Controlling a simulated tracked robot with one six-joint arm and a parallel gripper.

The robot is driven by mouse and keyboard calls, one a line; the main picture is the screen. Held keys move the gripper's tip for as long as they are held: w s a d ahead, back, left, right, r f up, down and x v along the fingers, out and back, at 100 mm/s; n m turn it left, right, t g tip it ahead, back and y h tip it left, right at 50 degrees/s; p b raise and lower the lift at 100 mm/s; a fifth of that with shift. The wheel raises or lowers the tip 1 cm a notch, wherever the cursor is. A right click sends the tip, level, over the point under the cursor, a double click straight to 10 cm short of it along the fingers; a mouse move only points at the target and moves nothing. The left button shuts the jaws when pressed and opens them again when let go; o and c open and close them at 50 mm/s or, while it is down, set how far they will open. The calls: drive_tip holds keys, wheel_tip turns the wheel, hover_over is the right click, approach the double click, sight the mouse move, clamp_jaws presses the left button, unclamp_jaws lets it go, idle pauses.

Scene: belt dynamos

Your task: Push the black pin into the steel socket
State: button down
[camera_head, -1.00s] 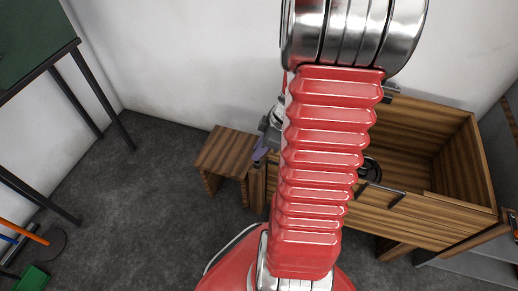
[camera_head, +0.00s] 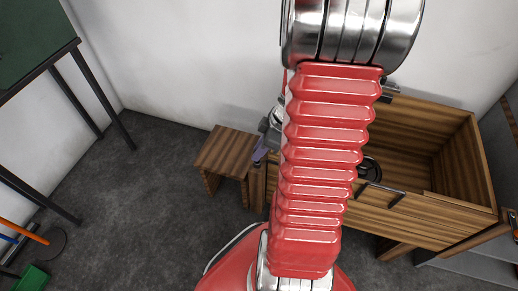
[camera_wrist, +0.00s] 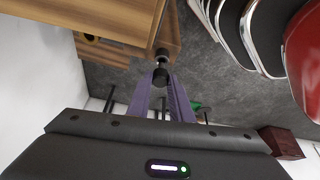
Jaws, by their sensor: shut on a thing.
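My gripper (camera_wrist: 161,82) has purple fingers, shut on the black pin (camera_wrist: 160,75), a short dark cylinder at the fingertips in the wrist view. Just beyond the pin, in line with it, is a small bright metal piece (camera_wrist: 161,63) with a black end (camera_wrist: 162,52), close to a wooden edge. I cannot tell whether the metal piece is the steel socket or part of the pin, nor whether pin and socket touch. In the head view my gripper (camera_head: 261,151) shows only partly beside my red arm, above the wooden furniture; the pin is hidden there.
A wooden box-like bench (camera_head: 440,222) with an open top stands on the right, a black round part (camera_head: 370,168) inside it. A lower wooden stool-like piece (camera_head: 224,153) is to its left. A green-topped table (camera_head: 30,40) stands at far left. Grey floor between is clear.

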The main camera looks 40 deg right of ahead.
drive_tip(key=shift+f, duration=1.35)
drive_tip(key=c, duration=1.5)
unclamp_jaws()
drive_tip(key=shift+r, duration=0.15)
drive_tip(key=v, duration=1.3)
drive_tip(key=shift+s+d+r, duration=0.1)
drive_tip(key=shift+s+r, duration=0.05)
drive_tip(key=shift+r, duration=0.1)
